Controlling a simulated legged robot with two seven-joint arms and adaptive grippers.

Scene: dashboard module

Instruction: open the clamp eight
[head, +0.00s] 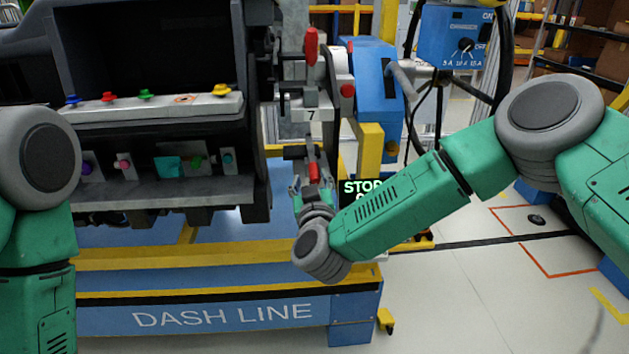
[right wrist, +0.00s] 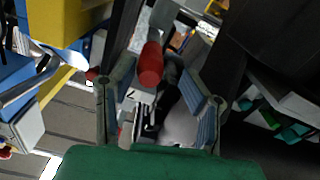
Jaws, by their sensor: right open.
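A lower clamp with a red handle (head: 314,173) is on the right side of the dashboard fixture, below a clamp marked 7 (head: 311,114). No number shows on the lower clamp, so I cannot read whether it is eight. My right gripper (head: 312,188) is at this lower red handle, its fingers apart on either side. In the right wrist view the red handle (right wrist: 150,65) stands between the open fingers (right wrist: 158,85); I cannot tell if a finger touches it. The upper clamp's red handle (head: 311,47) points up. My left gripper is out of view.
The dark dashboard module (head: 160,200) with small coloured parts fills the left. A blue motor-like unit (head: 375,95) and yellow post (head: 370,150) stand right of the clamps. A "STOP" display (head: 360,187) is close behind my right forearm. Open floor lies at right.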

